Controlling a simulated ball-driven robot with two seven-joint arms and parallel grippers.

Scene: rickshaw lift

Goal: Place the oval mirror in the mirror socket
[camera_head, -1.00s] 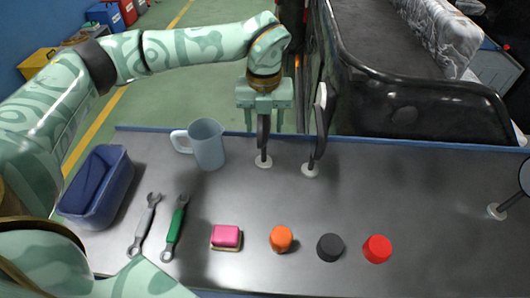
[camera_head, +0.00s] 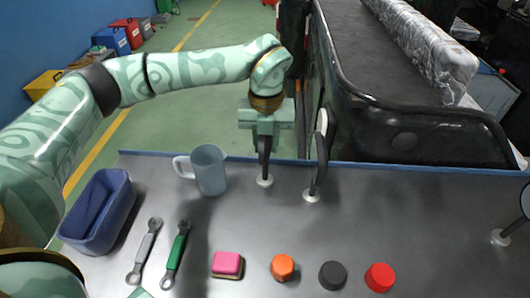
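My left gripper (camera_head: 265,132) points down from above over the far part of the table. Directly below it is a dark stem on a white round base (camera_head: 265,181); its upper end is hidden by the gripper, and I cannot tell whether the fingers are closed on it. To its right stands an upright mirror (camera_head: 321,135), seen nearly edge-on, with a dark stem and white base. A rounder mirror (camera_head: 525,201) on a white base is cut off at the right edge. I cannot tell which is the oval one. No mirror socket is identifiable. My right gripper is out of view.
A grey jug (camera_head: 209,170) stands left of the gripper. A blue bin (camera_head: 98,230), two wrenches (camera_head: 147,252), a pink sponge (camera_head: 227,263) and orange (camera_head: 283,267), black (camera_head: 332,275) and red (camera_head: 380,277) caps lie nearer. A black vehicle body (camera_head: 400,140) is behind the table.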

